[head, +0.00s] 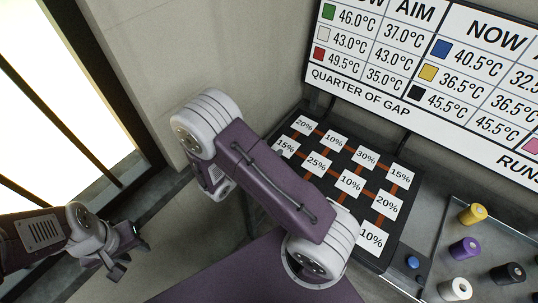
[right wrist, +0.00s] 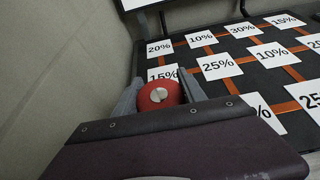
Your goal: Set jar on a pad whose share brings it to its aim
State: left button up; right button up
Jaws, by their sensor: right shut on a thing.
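A red jar (right wrist: 160,96) with a pale spot on its end is held between the fingers of my right gripper (right wrist: 160,88) in the right wrist view. It partly covers a 15% pad (right wrist: 158,74); I cannot tell whether it touches the mat. In the head view my right arm hides the jar and gripper. The black mat (head: 398,222) carries white percent pads joined by orange lines, such as a 25% pad (head: 318,163) and a 30% pad (head: 366,157). The board (head: 345,78) lists red at 49.5°C, aim 35.0°C, and reads "QUARTER OF GAP". My left gripper (head: 130,255) appears open and empty.
Yellow (head: 472,214), purple (head: 464,248), white (head: 455,289) and black (head: 507,273) jars stand at the right. A blue round button (head: 412,262) is by the mat's right edge. A wall rises left of the mat.

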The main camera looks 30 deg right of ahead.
notch_tip(320, 180, down, 3)
jog(key=shift+w+f, duration=0.1)
jog(key=shift+f, duration=0.15)
jog(key=o, duration=1.5)
